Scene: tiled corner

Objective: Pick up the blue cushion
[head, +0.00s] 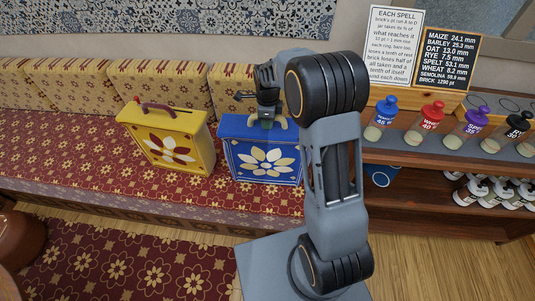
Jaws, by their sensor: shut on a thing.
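The blue thing (238,155) looks like an upright blue case with a cream flower on its front, and I see no plainly blue cushion. It stands on or just above the red patterned bench, partly hidden at the right by my arm. My gripper (267,118) is at the middle of its top edge, shut on it. Whether the jaws hold a handle or the top edge itself is too small to tell. I cannot tell whether its bottom touches the bench.
A yellow case (168,138) with a dark red handle stands to the left. Patterned yellow back cushions (97,80) line the wall. At right, a wooden shelf (435,165) carries several jars with coloured tops, including a red-topped jar (427,117), below two text boards. Bare bench (60,150) lies at left.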

